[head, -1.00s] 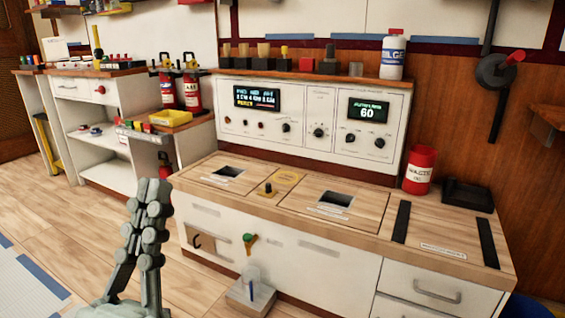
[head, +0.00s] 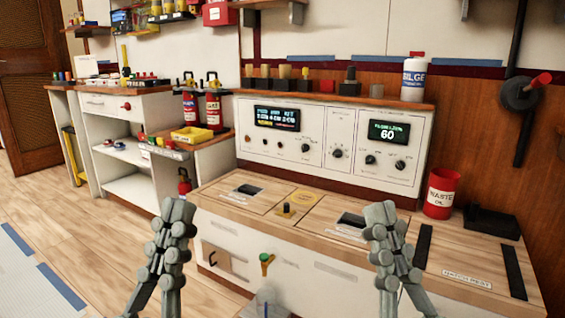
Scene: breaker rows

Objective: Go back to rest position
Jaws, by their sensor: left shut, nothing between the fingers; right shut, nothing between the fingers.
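My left gripper (head: 172,222) is at the lower left of the head view, pointing up, shut and empty. It shows in front of the floor and the left end of the workbench. My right gripper (head: 388,222) is at the lower middle right, also upright, shut and empty. It shows in front of the workbench top (head: 330,218) and hides part of it. Neither gripper appears to touch anything.
A white control panel (head: 330,144) with two lit displays stands at the back of the bench. A red waste oil can (head: 440,193) and black tray (head: 492,222) sit at right. Fire extinguishers (head: 213,110) and shelves (head: 132,184) stand left. The wooden floor (head: 95,240) is open at left.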

